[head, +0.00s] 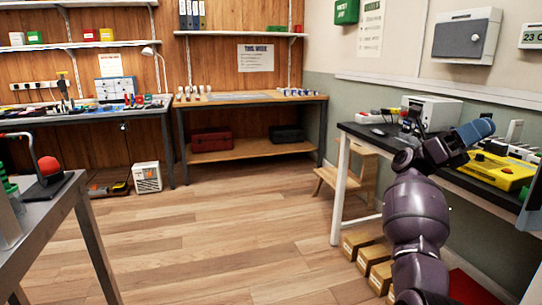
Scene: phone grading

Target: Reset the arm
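My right arm rises from the bottom right of the head view, dark purple. Its far end, with a blue part at my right gripper (478,131), is over the black-topped bench (455,178) on the right. I cannot make out the fingers, so I cannot tell whether it is open or shut. No held thing can be made out. My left gripper is not in view.
A yellow case (497,170) and a white boxy device (432,112) stand on the right bench. Cardboard boxes (362,240) and a wooden step stool (350,180) are low nearby. A grey table (62,205) stands left. The wooden floor (220,235) between is clear.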

